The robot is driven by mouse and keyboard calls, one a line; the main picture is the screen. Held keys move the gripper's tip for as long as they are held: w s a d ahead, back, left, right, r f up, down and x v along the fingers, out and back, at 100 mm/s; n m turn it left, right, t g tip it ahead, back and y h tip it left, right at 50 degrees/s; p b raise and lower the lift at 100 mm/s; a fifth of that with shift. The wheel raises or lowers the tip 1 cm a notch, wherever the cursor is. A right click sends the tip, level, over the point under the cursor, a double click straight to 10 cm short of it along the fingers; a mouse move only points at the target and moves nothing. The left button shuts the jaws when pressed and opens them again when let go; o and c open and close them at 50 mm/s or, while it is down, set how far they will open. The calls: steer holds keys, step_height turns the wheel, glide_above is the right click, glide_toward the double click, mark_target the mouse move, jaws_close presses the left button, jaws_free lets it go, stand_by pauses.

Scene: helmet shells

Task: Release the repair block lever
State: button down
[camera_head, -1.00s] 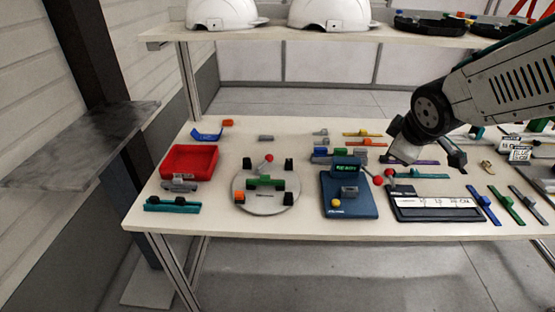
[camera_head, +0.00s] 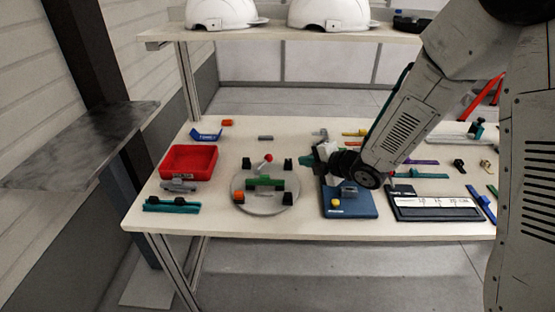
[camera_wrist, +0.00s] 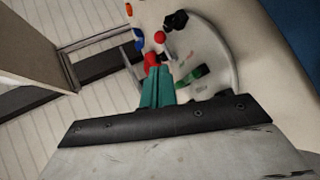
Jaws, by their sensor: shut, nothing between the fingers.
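A round grey plate (camera_head: 265,205) on the table carries a green bar (camera_head: 266,183), black posts and a lever with a red ball knob (camera_head: 268,158). The knob is at the plate's back side, behind the green bar. In the wrist view the red knob (camera_wrist: 159,37) and green bar (camera_wrist: 192,75) show just beyond my fingertips. My gripper (camera_head: 312,160) is shut and empty, with teal fingers (camera_wrist: 158,86) pointing left toward the plate; it is right of the knob and apart from it.
A red tray (camera_head: 188,162) and a teal clamp-like part (camera_head: 172,205) lie left of the plate. A ruled board (camera_head: 436,207) lies to the right. White helmets (camera_head: 222,14) stand on the shelf (camera_head: 290,33) above. The table strip in front of the plate is clear.

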mark_target(271, 158)
steer(key=shift+a, duration=0.1)
steer(key=x, duration=1.3)
steer(key=shift+w+a+f, duration=0.15)
steer(key=shift+w+f, duration=0.05)
steer(key=shift+w, duration=0.1)
steer(key=shift+w+a, duration=0.35)
steer(key=shift+w, duration=0.25)
steer(key=shift+w+a, duration=0.3)
steer(key=shift+w, duration=0.35)
steer(key=s+d+r, duration=0.2)
steer(key=d+r, duration=0.1)
steer(key=d, duration=0.3)
steer(key=s+d+r, duration=0.2)
steer(key=d+r, duration=0.1)
steer(key=d, duration=0.2)
steer(key=shift+s+d, duration=0.35)
steer(key=shift+d, duration=0.05)
steer(key=shift+r, duration=0.1)
